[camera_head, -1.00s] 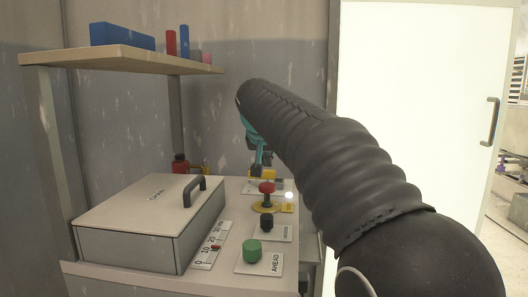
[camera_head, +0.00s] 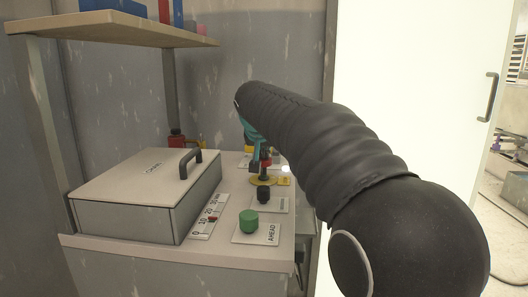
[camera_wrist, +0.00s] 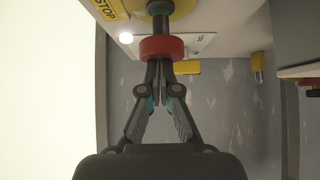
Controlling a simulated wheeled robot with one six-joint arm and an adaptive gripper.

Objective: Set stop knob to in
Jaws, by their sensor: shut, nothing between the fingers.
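The stop knob has a red head (camera_head: 265,162) on a dark stem, standing out from a round yellow plate (camera_head: 263,181) on the panel top. In the wrist view the red head (camera_wrist: 162,47) is at the top centre, with a yellow STOP label (camera_wrist: 106,10) beside its plate. My gripper (camera_head: 256,164) is right at the red head in the head view and partly covers it. In the wrist view my gripper (camera_wrist: 163,68) is shut and empty, its fingertips close against the head. Whether they touch it I cannot tell.
A black knob (camera_head: 263,194) and a green AHEAD knob (camera_head: 249,221) stand in front. A grey lidded box (camera_head: 147,195) and a scale (camera_head: 209,217) are to the left. A shelf (camera_head: 109,28) hangs above. A small white lamp (camera_head: 285,169) glows beside the stop plate.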

